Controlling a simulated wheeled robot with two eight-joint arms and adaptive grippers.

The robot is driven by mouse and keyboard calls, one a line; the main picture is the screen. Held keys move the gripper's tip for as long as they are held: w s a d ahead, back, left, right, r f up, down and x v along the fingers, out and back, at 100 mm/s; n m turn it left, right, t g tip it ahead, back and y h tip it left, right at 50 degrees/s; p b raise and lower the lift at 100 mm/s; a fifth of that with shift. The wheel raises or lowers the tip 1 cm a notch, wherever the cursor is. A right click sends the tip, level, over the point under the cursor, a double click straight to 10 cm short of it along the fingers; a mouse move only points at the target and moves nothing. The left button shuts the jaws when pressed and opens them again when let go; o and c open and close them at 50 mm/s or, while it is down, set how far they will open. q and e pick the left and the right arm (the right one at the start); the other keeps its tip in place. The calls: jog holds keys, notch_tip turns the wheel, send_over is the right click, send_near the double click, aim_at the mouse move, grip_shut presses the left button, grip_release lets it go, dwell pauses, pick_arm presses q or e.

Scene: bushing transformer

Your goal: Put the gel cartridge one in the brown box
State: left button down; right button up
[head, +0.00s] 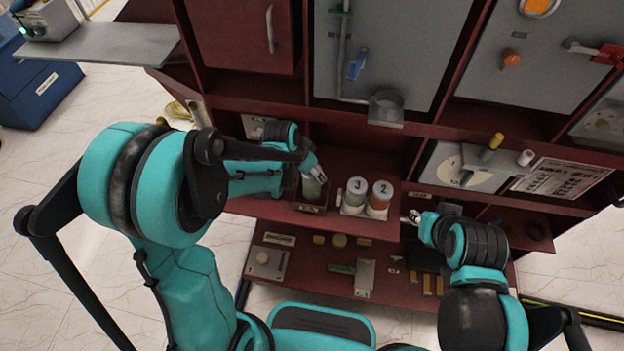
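A greenish cylinder (312,189), which seems to be gel cartridge one, stands in or just over the small brown box (311,209) on the middle shelf. No number shows on it. My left gripper (314,172) is at the top of this cylinder, reaching in from the upper left. The fingers are small and partly hidden, so I cannot tell whether they grip it. My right gripper (408,217) is at the shelf's front edge, right of the cartridges and apart from them. Its finger opening is too small to read.
Cartridge 3 (355,194) and cartridge 2 (380,196) stand in a white holder (351,212) just right of the box. The red cabinet's uprights and upper shelf surround this bay. Several small parts lie on the lower shelf (310,278). A grey dial panel (462,166) is at right.

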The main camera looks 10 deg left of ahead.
pick_arm(q)
notch_tip(320, 180, down, 3)
jog(key=shift+r+b, duration=0.15)
jog(key=shift+b, duration=0.4)
jog(key=shift+f, duration=0.3)
jog(key=shift+f, duration=0.15)
jog(key=c, duration=0.6)
grip_release()
jog(key=shift+c, duration=0.2)
